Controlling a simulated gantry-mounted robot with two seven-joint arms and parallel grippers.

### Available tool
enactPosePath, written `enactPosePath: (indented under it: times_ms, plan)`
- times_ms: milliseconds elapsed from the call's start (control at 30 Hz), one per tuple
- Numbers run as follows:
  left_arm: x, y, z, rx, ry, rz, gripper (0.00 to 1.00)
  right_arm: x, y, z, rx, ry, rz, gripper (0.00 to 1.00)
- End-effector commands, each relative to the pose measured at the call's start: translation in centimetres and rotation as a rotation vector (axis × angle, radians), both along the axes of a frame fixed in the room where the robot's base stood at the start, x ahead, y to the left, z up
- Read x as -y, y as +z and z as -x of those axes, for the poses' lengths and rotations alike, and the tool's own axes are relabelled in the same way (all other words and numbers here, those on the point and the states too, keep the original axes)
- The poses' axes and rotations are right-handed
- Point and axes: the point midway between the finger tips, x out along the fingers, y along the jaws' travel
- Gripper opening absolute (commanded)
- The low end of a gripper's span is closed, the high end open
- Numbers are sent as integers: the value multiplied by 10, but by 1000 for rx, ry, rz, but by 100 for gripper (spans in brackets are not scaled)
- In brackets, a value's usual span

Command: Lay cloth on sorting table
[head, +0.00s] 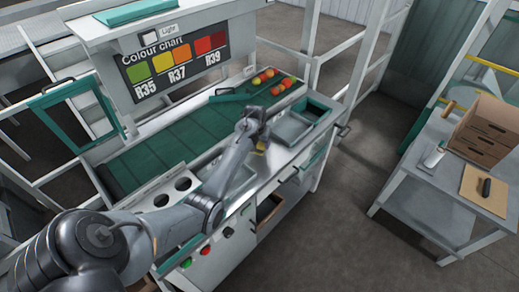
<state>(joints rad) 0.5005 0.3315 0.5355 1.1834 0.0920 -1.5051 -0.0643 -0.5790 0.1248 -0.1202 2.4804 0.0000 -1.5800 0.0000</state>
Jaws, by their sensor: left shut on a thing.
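The sorting table (285,158) is a grey metal bench with a green belt (180,145) along its back. My left arm reaches in from the lower left, and its left gripper (261,138) is over the metal top near the middle of the table. My right gripper is not in view.
Several red and yellow tomatoes (278,85) lie at the belt's far end. A green-rimmed tray (318,107) is right of the gripper. A colour chart (178,62) stands behind. A side table (420,185) holds a cardboard box (488,130).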

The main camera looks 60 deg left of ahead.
Motion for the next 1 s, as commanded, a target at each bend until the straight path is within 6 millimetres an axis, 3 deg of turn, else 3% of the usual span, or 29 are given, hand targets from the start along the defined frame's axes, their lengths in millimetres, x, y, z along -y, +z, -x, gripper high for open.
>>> enactPosePath:
  times_ms: [167,467,867,900,1000]
  plan:
    - [-2,-6,1,0,-1,0,31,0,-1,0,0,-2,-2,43]
    - [-2,-40,1,-1,0,1,31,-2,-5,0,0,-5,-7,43]
    - [-2,-44,1,1,0,-1,31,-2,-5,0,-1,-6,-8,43]
    - [-2,-44,1,1,0,-1,62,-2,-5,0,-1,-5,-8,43]
    - [-2,-44,1,1,0,-1,77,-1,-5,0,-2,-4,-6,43]
